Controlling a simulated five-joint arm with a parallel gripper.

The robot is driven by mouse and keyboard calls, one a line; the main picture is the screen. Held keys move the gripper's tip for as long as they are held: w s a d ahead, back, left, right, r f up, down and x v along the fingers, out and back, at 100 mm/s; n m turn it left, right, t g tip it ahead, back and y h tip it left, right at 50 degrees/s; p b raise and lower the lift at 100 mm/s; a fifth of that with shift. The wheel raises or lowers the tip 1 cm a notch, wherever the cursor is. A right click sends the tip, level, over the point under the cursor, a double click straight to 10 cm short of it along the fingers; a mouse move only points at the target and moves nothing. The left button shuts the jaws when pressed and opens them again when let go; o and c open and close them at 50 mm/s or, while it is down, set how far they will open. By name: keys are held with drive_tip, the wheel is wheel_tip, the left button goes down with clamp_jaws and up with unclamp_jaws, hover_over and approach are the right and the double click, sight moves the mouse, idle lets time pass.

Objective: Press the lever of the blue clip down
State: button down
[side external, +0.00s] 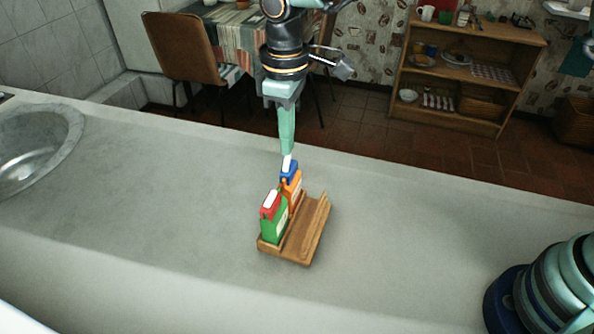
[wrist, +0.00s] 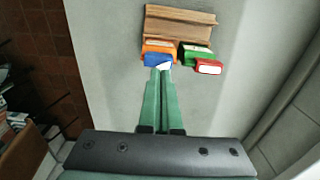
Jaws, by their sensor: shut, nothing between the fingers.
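The blue clip (side external: 289,170) sits on top of an orange packet (side external: 291,187) standing in a wooden rack (side external: 308,238). Its pale lever (side external: 287,162) sticks up from the blue body and looks raised. My gripper (side external: 286,153) points down with its fingers together, empty, its tips right at the top of the lever. In the wrist view the fingertips (wrist: 162,72) overlap the lever and the blue clip (wrist: 153,60). Whether they touch the lever I cannot tell.
A green packet (side external: 273,227) with a red clip (side external: 268,210) and a white lever stands beside the orange one in the rack. The rack's other channel is empty. A sink (side external: 62,125) is at the left; the grey counter (side external: 165,190) around the rack is clear.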

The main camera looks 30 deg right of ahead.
drive_tip(key=shift+f, duration=1.05)
idle(0.5)
drive_tip(key=shift+r, duration=3.5)
